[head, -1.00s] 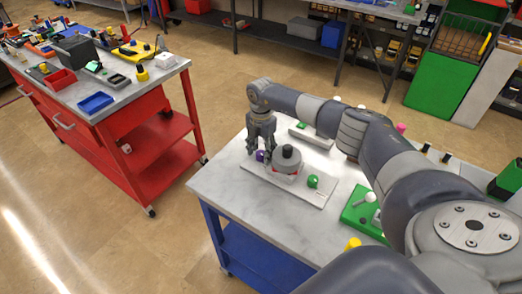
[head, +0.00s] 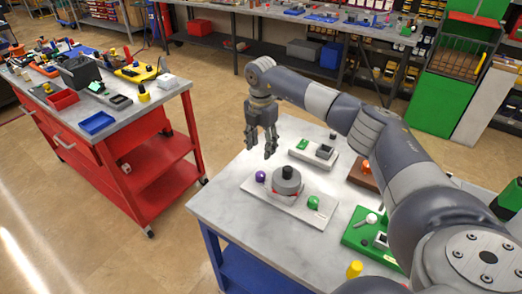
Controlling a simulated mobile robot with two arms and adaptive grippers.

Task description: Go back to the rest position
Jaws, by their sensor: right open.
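My right gripper (head: 261,150) points down, open and empty, above the far left part of the blue-framed table (head: 222,213). The vacuum pump (head: 287,182) is a grey round body with a black knob and red parts at its base. It sits on a light grey plate (head: 262,204) below and slightly right of the gripper, apart from it. A purple ball (head: 260,176) is left of the pump and a green ball (head: 313,202) is right of it on the same plate. My left gripper does not show.
A green board (head: 355,236) with small parts, a grey plate with a green piece (head: 302,145), a brown block (head: 362,174) and a yellow cylinder (head: 354,268) share the table. A red tool cart (head: 145,180) stands left across a clear floor gap. Shelves stand behind.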

